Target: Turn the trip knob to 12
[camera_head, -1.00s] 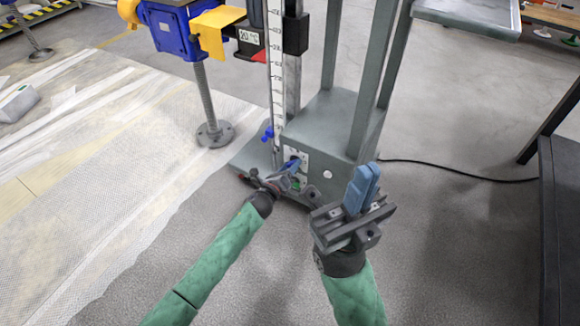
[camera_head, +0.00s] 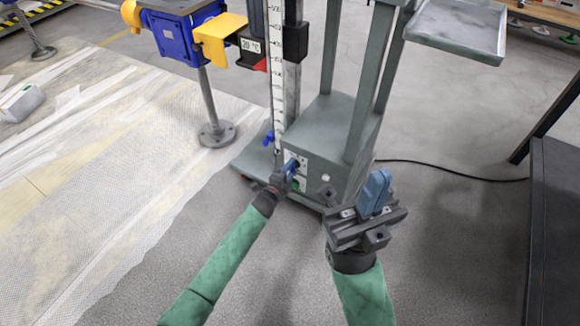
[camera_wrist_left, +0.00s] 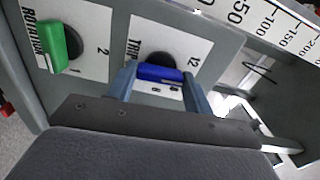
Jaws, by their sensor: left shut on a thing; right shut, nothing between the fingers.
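The trip knob has a blue grip (camera_wrist_left: 160,73) on a dark round base, on a white label plate reading "TRIP" and "12" in the left wrist view. My left gripper (camera_wrist_left: 158,85) is shut on this knob, one finger on each side of the blue grip. The knob's pointer setting is hard to read. In the head view my left gripper (camera_head: 289,169) is at the grey box's front panel and hides most of the knob. My right gripper (camera_head: 374,190) is shut and empty, in the air to the right of the panel.
A green knob (camera_wrist_left: 58,46) on its own plate, marked 1 and 2, sits beside the trip knob. The grey box (camera_head: 335,125) carries upright posts and a scale (camera_head: 277,60). A blue jack (camera_head: 175,35) stands at the left. A dark bench is at the right edge.

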